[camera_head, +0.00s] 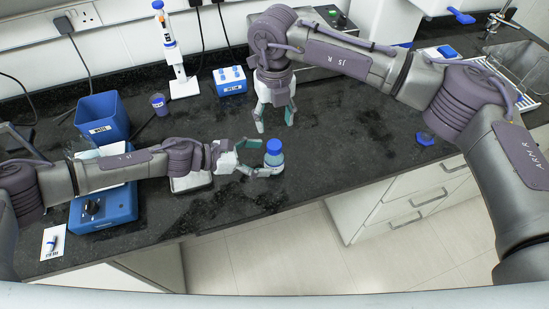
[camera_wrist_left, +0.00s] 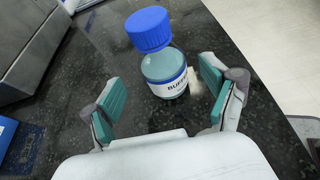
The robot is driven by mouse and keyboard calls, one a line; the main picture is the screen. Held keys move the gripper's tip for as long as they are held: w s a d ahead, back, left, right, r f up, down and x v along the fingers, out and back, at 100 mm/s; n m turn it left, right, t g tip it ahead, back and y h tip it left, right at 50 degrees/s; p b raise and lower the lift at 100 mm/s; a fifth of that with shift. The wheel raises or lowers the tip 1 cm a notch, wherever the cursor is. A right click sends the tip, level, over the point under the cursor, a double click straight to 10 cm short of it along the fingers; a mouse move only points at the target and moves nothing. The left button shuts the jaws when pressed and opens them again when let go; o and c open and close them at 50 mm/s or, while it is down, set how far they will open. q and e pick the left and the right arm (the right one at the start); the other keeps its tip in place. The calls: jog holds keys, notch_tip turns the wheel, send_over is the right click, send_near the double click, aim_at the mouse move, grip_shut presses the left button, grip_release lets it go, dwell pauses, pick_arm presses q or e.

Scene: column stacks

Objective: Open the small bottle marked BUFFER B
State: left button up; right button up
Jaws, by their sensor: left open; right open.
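The small bottle (camera_head: 274,158) has a blue screw cap and stands upright on the dark bench near its front edge. In the left wrist view the bottle (camera_wrist_left: 164,70) shows a white label whose visible letters begin "BUFF"; the rest is turned away. The cap (camera_wrist_left: 149,29) is on the bottle. My left gripper (camera_head: 258,157) is open, with its fingers reaching toward the bottle. In the left wrist view its green-padded fingertips (camera_wrist_left: 160,100) are apart, on either side of the bottle's lower part. My right gripper (camera_head: 274,120) is open and empty, pointing down behind the bottle.
A blue bin (camera_head: 102,119), a blue device with a knob (camera_head: 104,207) and a small cup (camera_head: 159,104) are at left. A pipette on a stand (camera_head: 175,55) and a blue tip box (camera_head: 230,80) stand behind.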

aim_at(265, 158)
pick_arm(q)
jog(key=x, duration=0.3)
jog(key=shift+s+d, duration=0.15)
jog(key=shift+d, duration=0.2)
jog(key=shift+d+f, duration=0.1)
grip_shut()
